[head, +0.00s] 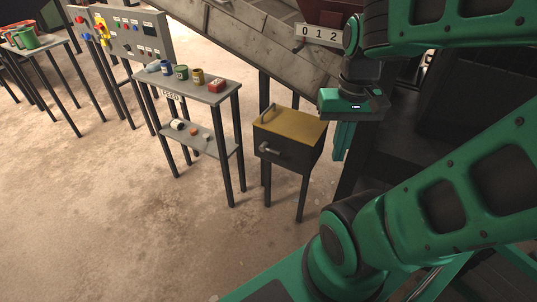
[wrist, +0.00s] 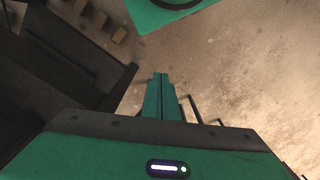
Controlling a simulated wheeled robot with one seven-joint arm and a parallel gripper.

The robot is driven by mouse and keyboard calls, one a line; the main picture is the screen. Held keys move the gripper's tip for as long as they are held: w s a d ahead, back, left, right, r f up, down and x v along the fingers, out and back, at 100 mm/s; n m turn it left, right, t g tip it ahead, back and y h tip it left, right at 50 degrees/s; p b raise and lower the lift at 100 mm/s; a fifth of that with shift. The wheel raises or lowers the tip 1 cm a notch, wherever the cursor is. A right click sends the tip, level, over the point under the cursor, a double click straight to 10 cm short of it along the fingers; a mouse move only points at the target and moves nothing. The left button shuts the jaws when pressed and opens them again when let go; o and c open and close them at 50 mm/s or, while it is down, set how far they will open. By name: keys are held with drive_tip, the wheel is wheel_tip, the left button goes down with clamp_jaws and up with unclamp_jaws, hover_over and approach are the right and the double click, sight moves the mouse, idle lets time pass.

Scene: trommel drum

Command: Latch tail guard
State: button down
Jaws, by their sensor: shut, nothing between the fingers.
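I cannot make out a tail guard or its latch for certain in either view. My gripper (head: 342,150) points down in the head view, just right of a dark box with a yellow lid, and partly in front of dark machinery. In the wrist view its green fingers (wrist: 160,82) are together with nothing between them, above the floor. The wrist housing hides what lies under it. A dark framed structure (wrist: 70,60) stands left of the fingers there, apart from them as far as I can see.
The yellow-lidded box (head: 290,126) has handles on its lid and front. A small table (head: 222,93) holds several cups. A control panel (head: 135,36) stands back left. The front-left floor is clear.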

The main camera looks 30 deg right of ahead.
drive_tip(key=c, duration=2.3)
unclamp_jaws()
drive_tip(key=o, duration=0.4)
drive_tip(key=shift+s+d+r, duration=0.1)
drive_tip(key=shift+s+r, duration=0.1)
drive_tip(key=shift+s, duration=0.2)
drive_tip(key=n+t+h, duration=0.1)
drive_tip(key=n+h, duration=0.1)
drive_tip(key=n, duration=1)
hover_over(275, 151)
drive_tip(key=s+a, duration=0.1)
drive_tip(key=a, duration=0.1)
wheel_tip(275, 151, down, 22)
drive_tip(key=f, duration=0.3)
drive_tip(key=d+f, duration=0.1)
drive_tip(key=f, duration=0.3)
drive_tip(key=d+f, duration=0.1)
drive_tip(key=f, duration=0.2)
drive_tip(key=shift+w+f, duration=0.15)
drive_tip(key=shift+w, duration=0.25)
drive_tip(key=shift+c, duration=0.6)
clamp_jaws()
